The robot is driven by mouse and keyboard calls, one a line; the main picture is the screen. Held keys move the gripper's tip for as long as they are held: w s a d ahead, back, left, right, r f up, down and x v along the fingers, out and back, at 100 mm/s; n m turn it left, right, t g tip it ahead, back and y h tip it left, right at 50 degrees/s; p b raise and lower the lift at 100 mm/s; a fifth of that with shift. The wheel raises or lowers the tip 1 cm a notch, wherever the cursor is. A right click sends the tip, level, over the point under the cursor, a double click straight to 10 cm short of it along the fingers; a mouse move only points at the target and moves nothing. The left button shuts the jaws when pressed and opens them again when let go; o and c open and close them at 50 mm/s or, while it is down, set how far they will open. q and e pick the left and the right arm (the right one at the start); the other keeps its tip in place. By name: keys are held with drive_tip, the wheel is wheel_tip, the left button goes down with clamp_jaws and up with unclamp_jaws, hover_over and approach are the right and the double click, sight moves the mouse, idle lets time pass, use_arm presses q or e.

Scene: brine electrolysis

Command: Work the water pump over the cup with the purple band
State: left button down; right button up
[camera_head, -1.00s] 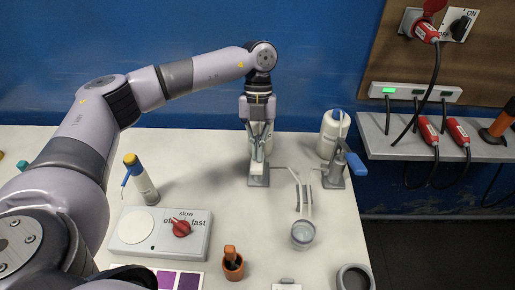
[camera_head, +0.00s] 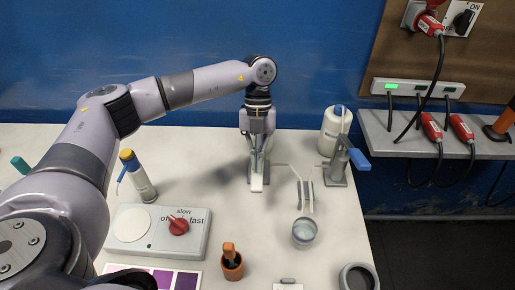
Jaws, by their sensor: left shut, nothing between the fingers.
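A small cup (camera_head: 305,233) with a purplish band stands right of centre on the table. Its inside looks pale. A pump with a pale lever (camera_head: 257,184) stands behind and left of it. Its lever points down toward the front, and its grey body is mostly hidden by my gripper. Its thin spout reaches right, toward two thin tubes behind the cup. My left gripper (camera_head: 258,158) points down over this pump, shut and empty, its tips close to the lever; contact is unclear. A second pump (camera_head: 338,165) with a blue handle stands to the right. My right gripper is out of view.
A white bottle (camera_head: 335,130) stands behind the blue-handled pump. A grey ring-shaped vessel (camera_head: 358,278) is at front right.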

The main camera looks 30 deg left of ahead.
use_arm(q)
drive_tip(key=p+v, duration=0.2)
drive_tip(key=s+p+v, duration=0.1)
drive_tip(key=p+v, duration=0.1)
drive_tip(key=shift+w+d+r, duration=0.15)
drive_tip(key=shift+r, duration=0.5)
drive_tip(key=p+v, duration=0.3)
drive_tip(key=v, duration=0.3)
idle(0.8)
